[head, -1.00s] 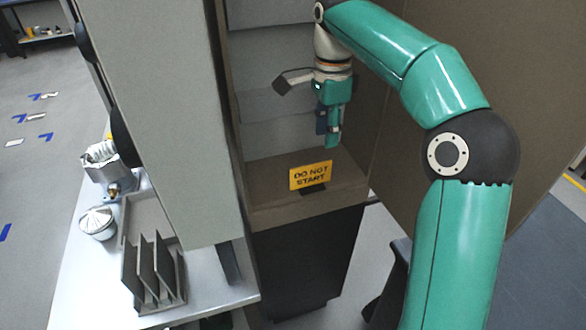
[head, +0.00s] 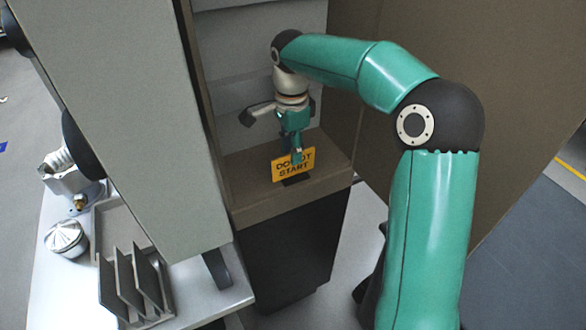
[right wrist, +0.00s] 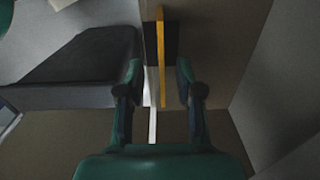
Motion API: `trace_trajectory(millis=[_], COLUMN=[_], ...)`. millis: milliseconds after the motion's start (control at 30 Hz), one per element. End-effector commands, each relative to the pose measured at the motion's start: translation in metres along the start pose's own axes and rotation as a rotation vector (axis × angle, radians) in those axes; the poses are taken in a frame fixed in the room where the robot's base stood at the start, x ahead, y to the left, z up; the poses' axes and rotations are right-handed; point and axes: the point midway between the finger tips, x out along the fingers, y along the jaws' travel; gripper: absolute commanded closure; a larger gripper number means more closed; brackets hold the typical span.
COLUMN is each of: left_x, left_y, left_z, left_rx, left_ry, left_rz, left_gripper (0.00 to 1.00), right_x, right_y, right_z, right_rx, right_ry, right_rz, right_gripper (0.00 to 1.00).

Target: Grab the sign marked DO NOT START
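The yellow sign (head: 282,170) marked DO NOT START stands upright on a dark foot on the brown floor of the cabinet. In the right wrist view the sign (right wrist: 161,45) shows edge-on as a thin yellow strip. My right gripper (head: 297,157) points down at the sign, and one finger covers part of its upper lettering. In the right wrist view my right gripper (right wrist: 160,72) is open, with one finger on each side of the sign and a gap on both sides. My left gripper is not in view.
The brown cabinet shelf (head: 240,205) has grey panels behind it and a brown side wall at right. A large grey panel (head: 110,100) stands at left. A metal table (head: 50,290) holds a slotted rack (head: 135,285) and machined parts (head: 66,238).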

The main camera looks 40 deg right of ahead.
Motion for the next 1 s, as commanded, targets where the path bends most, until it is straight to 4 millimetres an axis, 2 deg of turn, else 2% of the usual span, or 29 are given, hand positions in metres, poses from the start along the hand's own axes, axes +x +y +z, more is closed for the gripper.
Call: trace_trajectory(millis=[167,400,500,1000], left_x=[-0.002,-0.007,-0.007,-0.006], left_y=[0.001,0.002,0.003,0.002], left_z=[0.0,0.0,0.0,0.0], left_rx=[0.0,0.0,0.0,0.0], left_ry=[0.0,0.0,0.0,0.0], left_rz=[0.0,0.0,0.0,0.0], left_gripper=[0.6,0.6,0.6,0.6], right_x=[0.01,0.044,0.052,0.056], right_y=[0.0,-0.002,-0.002,-0.003], right_z=[-0.002,-0.005,-0.005,-0.005], right_rx=[0.001,-0.001,-0.001,-0.001], right_ry=[0.0,0.0,0.0,0.0], right_rz=[0.002,0.004,0.001,0.0], right_gripper=[0.65,0.65,0.65,0.65])
